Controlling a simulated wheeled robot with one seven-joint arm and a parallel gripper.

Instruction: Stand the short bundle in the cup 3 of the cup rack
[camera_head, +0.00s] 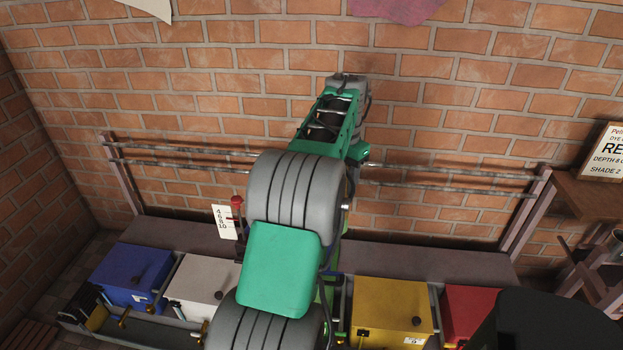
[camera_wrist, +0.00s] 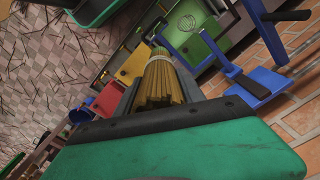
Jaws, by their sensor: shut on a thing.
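In the wrist view my gripper (camera_wrist: 158,98) is shut on a bundle of thin tan sticks (camera_wrist: 157,86). A pale band wraps the bundle near its far end, and the sticks point away from the camera. The bundle's near end is hidden by the gripper body. I cannot make out the cup rack or cup 3 for certain in either view. In the head view a small grey cup-like shape (camera_head: 617,239) is cut off at the right edge. My gripper and the bundle cannot be made out in the head view, where my green and grey arm fills the middle.
Blue (camera_head: 131,273), white (camera_head: 203,285), yellow (camera_head: 390,309) and red (camera_head: 472,308) boxes line the brick wall. Metal rails (camera_head: 440,182) run above them. A sign (camera_head: 605,153) stands at right. A blue frame (camera_wrist: 244,85) is close on the right in the wrist view.

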